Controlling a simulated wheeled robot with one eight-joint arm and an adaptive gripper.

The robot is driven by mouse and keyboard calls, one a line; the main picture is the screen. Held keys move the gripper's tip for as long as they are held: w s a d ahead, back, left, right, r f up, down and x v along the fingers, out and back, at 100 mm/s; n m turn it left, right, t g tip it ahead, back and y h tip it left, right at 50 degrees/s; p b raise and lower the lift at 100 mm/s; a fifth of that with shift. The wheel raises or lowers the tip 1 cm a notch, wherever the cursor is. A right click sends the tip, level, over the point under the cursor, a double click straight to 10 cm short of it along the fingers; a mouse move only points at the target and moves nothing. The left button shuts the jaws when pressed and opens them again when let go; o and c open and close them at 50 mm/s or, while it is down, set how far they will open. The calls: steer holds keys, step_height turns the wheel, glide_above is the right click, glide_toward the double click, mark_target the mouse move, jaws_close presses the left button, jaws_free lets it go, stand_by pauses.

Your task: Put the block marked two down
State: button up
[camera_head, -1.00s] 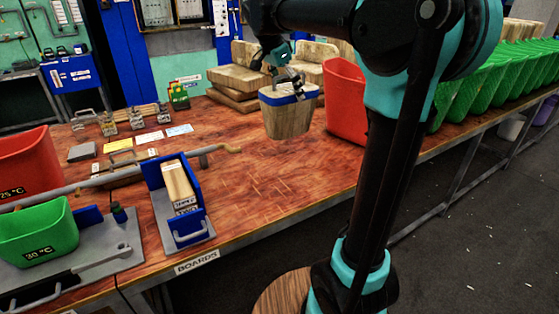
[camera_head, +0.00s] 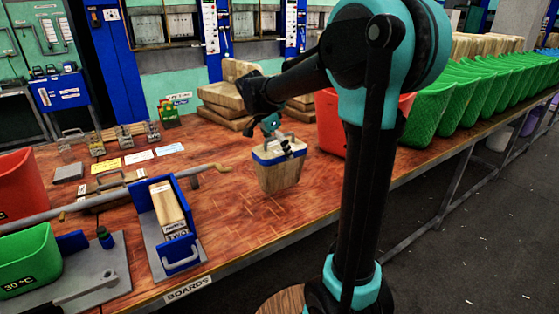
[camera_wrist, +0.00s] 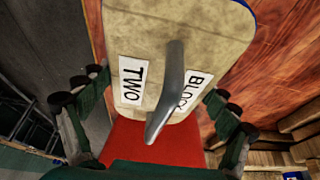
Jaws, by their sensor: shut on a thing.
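The block marked two (camera_head: 278,177) is a pale wooden, tapered block with a blue band round its top and a metal handle. My gripper (camera_head: 278,143) is at its top and shut on it. In the wrist view the block (camera_wrist: 205,28) shows its labels "TWO" and "BLOCK" on either side of the grey handle (camera_wrist: 172,88). The gripper's fingers (camera_wrist: 155,90) show at either side of the block. The block is upright over the wooden table (camera_head: 225,225); I cannot tell whether its base touches the top.
A red bin (camera_head: 328,125) stands close behind and right of the block. Green bins (camera_head: 430,112) line the table to the right. A blue tray (camera_head: 178,238) with boards stands left, near a metal bar (camera_head: 60,212). Wooden slabs (camera_head: 222,100) lie behind. The table's front middle is clear.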

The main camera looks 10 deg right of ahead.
mark_target(268, 139)
steer(key=shift+f, duration=2.25)
steer(key=o, duration=1.7)
steer(key=v, duration=1.2)
steer(key=shift+s, duration=0.15)
